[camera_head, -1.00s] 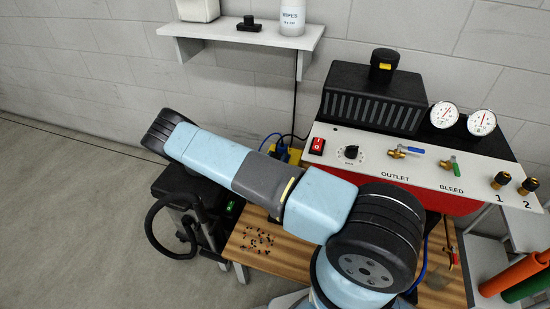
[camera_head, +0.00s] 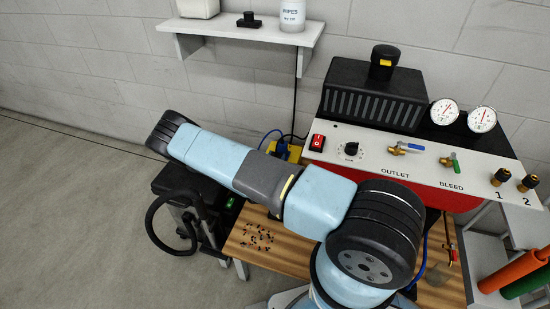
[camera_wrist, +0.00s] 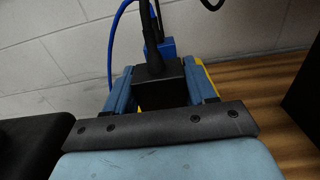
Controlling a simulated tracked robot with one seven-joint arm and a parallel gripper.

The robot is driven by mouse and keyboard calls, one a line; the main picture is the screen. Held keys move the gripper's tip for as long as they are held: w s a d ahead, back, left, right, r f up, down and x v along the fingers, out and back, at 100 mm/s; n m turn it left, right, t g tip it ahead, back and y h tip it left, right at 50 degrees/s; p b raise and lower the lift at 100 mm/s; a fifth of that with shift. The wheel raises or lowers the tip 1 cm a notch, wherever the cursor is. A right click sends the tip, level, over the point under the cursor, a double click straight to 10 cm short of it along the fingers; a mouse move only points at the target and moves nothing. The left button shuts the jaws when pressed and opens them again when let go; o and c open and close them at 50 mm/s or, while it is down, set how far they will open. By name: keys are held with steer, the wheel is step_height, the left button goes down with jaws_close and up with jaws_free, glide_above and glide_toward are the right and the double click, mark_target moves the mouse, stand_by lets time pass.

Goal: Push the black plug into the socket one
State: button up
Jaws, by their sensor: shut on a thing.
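In the wrist view my gripper (camera_wrist: 162,84) is shut on the black plug (camera_wrist: 158,93), a square block with a thick black cable rising from it. One blue finger stands on each side of the plug. A yellow socket box (camera_wrist: 204,77) shows behind the plug and fingers, mostly covered. A blue plug (camera_wrist: 163,46) with a blue cable sits just beyond the black plug. In the head view the yellow box (camera_head: 295,153) and blue plug (camera_head: 281,149) show above my arm, which hides my gripper and the black plug. I cannot see socket one's opening or how far the plug is seated.
The box stands on a wooden bench (camera_head: 285,257) close to the grey block wall. A red and white gas panel (camera_head: 375,160) with valves and gauges stands to the right. A shelf (camera_head: 240,33) hangs above. A black machine (camera_head: 180,181) stands left of the bench.

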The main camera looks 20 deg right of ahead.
steer(key=shift+f, duration=0.4)
steer(key=o, duration=1.2)
steer(key=v, duration=1.3)
steer(key=shift+s+a+f, duration=0.1)
steer(key=shift+s+a, duration=0.15)
steer(key=shift+s, duration=0.05)
